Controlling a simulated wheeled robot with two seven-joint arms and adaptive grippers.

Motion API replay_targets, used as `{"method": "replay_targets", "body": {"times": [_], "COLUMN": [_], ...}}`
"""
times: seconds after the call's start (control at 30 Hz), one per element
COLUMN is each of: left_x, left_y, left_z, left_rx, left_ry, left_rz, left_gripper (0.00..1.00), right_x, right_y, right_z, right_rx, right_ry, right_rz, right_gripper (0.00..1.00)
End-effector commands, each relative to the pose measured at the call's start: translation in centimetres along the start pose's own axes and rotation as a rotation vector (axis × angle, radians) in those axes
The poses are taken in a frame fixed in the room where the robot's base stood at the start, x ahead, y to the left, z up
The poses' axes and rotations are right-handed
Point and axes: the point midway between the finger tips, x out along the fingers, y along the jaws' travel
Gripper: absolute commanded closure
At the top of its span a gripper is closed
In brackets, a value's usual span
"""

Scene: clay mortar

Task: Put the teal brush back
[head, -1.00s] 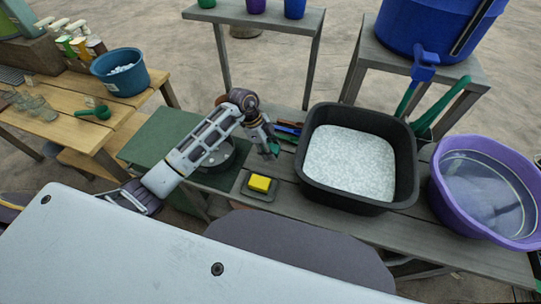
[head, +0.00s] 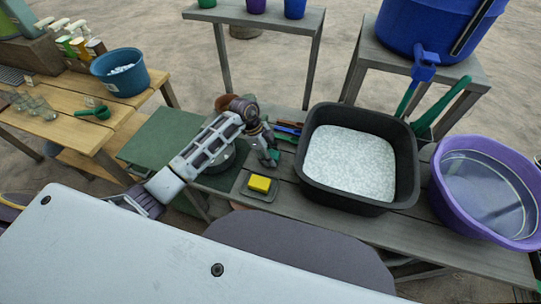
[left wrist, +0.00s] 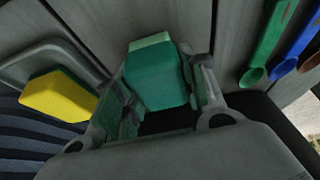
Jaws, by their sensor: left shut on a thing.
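My left gripper (head: 270,160) is above the grey bench, between the sponge dish and the row of coloured tools. In the left wrist view the gripper (left wrist: 165,95) is shut on a teal block-shaped thing, which I take as the teal brush (left wrist: 157,77). Its lower side is hidden by the fingers, and I cannot tell whether it touches the bench. In the head view only a small teal part (head: 274,154) shows at the fingertips. My right gripper is not in view.
A yellow sponge (head: 260,183) lies in a grey dish (head: 246,190), near the gripper. Coloured spoon-like tools (head: 288,126) lie behind it. A black tub (head: 405,165) with white grains stands to the right, then a purple basin (head: 455,220) of clear liquid.

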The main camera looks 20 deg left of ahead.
Motion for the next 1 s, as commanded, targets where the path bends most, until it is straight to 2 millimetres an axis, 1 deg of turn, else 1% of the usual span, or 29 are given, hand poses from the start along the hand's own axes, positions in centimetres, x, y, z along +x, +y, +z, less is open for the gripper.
{"method": "replay_targets", "body": {"times": [0.13,0.17,0.3,0.47,0.77,0.87,1.0], "left_x": [0.2,0.2,0.2,0.2,-0.1,-0.7,-2.1], "left_y": [0.0,0.0,0.0,0.0,0.0,-0.1,-0.1], "left_z": [0.1,0.1,0.1,0.1,-0.1,0.0,0.0], "left_rx": [0.000,0.000,0.000,0.000,0.000,0.000,0.001], "left_ry": [0.000,0.000,0.000,0.000,0.000,0.000,-0.001], "left_rz": [0.000,0.000,0.000,0.000,-0.001,-0.002,-0.002], "left_gripper": [0.82,0.57,0.39,0.38,0.38,0.38,0.38], "right_x": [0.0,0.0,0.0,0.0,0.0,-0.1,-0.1], "right_y": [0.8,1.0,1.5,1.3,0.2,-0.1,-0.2], "right_z": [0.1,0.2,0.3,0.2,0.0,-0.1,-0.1], "right_rx": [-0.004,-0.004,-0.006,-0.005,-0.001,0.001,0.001], "right_ry": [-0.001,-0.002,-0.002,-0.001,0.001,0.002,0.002], "right_rz": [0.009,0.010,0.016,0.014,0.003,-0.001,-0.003], "right_gripper": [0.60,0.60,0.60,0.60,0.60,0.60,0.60]}}
